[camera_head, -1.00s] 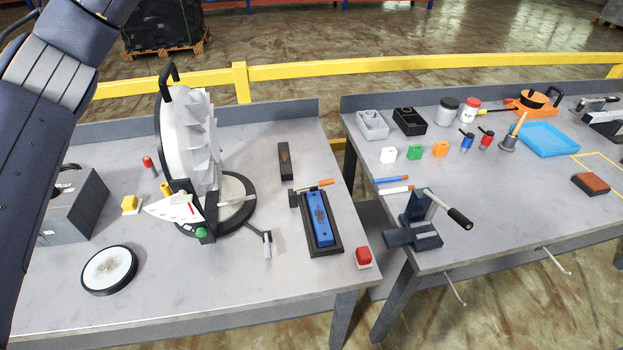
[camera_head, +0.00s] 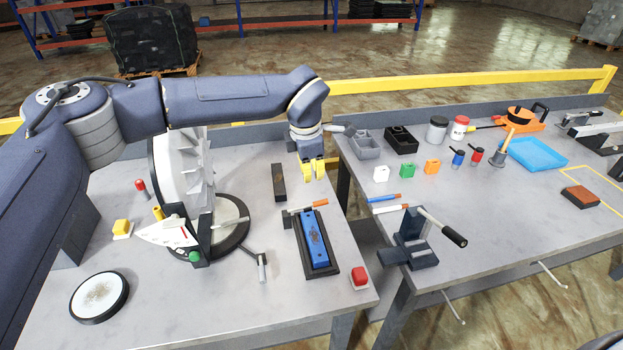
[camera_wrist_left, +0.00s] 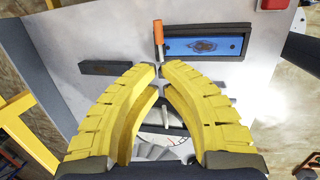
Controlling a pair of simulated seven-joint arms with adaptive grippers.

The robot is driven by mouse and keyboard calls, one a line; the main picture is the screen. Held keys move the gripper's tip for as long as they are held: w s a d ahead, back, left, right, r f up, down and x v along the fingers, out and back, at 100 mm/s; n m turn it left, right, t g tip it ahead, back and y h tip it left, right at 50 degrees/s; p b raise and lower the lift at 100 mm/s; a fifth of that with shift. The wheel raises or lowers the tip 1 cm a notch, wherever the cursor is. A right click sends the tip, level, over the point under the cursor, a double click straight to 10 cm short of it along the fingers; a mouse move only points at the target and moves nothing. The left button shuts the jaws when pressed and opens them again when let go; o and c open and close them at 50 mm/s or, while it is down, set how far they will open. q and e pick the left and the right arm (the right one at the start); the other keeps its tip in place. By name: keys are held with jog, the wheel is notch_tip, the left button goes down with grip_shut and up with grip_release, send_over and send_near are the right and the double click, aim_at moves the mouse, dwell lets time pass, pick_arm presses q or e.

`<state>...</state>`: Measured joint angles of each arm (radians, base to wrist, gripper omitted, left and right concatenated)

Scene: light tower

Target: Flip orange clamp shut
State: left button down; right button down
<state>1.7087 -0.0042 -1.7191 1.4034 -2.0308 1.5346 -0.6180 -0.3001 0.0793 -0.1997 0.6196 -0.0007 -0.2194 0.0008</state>
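The orange clamp lever (camera_head: 319,203) is a small orange handle on a dark metal clamp, standing at the back end of the black frame (camera_head: 334,272). The frame holds a blue block (camera_head: 317,240) on the left table. The orange handle (camera_wrist_left: 158,33) and blue block (camera_wrist_left: 205,46) also show in the left wrist view, and the handle points away from the gripper there. My left gripper (camera_head: 314,178) has yellow fingers and hangs above and behind the clamp, not touching it. Its fingertips (camera_wrist_left: 161,67) have a narrow, empty gap between them. My right gripper is not in view.
A dark bar (camera_head: 279,182) lies left of the clamp. A red button (camera_head: 359,277) sits at the table's front right corner. A gap separates the two tables.

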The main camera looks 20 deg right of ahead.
aim_at(315, 203)
pick_arm(q)
jog(key=x, duration=1.2)
jog(key=shift+d+f, duration=0.1)
jog(key=shift+f, duration=0.15)
